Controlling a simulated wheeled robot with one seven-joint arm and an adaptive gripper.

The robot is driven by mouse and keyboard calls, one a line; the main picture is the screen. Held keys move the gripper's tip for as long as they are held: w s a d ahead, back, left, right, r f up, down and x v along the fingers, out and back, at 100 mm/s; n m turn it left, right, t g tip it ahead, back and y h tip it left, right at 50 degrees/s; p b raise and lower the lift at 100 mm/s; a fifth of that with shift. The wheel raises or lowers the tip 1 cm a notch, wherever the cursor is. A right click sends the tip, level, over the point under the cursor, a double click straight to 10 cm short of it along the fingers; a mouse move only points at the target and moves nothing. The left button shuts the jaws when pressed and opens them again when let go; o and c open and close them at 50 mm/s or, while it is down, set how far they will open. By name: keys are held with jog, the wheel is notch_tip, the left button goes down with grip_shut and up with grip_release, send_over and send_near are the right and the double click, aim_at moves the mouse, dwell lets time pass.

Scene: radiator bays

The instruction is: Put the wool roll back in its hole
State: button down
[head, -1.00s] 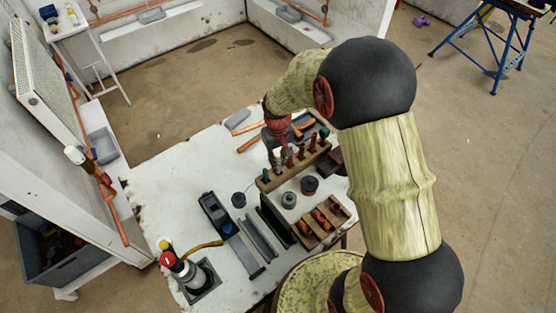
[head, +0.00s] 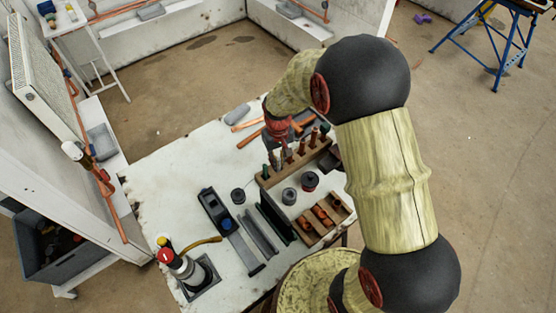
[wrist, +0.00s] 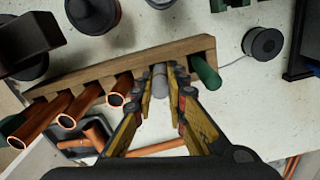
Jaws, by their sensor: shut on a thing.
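The wooden rack (head: 268,183) stands on the white bench, with copper tubes and green pieces upright in its row of holes. In the wrist view the rack (wrist: 185,48) runs across the upper middle. My gripper (wrist: 164,82) is shut on a slim grey roll, taken to be the wool roll (wrist: 159,78), between the copper tubes and a green piece (wrist: 205,73). The roll lines up with the rack; I cannot tell whether its far end is inside a hole. In the head view my gripper (head: 275,143) is over the rack's left part, its fingertips hard to make out.
Copper tubes (wrist: 120,90) stand close to the left of my fingers. Grey and dark spools (head: 289,195) and a tray of copper fittings (head: 306,230) sit in front of the rack. A dark plane-like tool (head: 212,208) and a red stop button (head: 165,256) are further left.

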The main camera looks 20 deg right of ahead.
jog(key=shift+f, duration=0.1)
jog(key=shift+f, duration=0.4)
jog(key=c, duration=1.7)
grip_release()
jog(key=shift+c, duration=0.2)
jog(key=shift+r, duration=0.1)
jog(key=shift+r+p, duration=2.4)
jog(key=shift+r, duration=1.1)
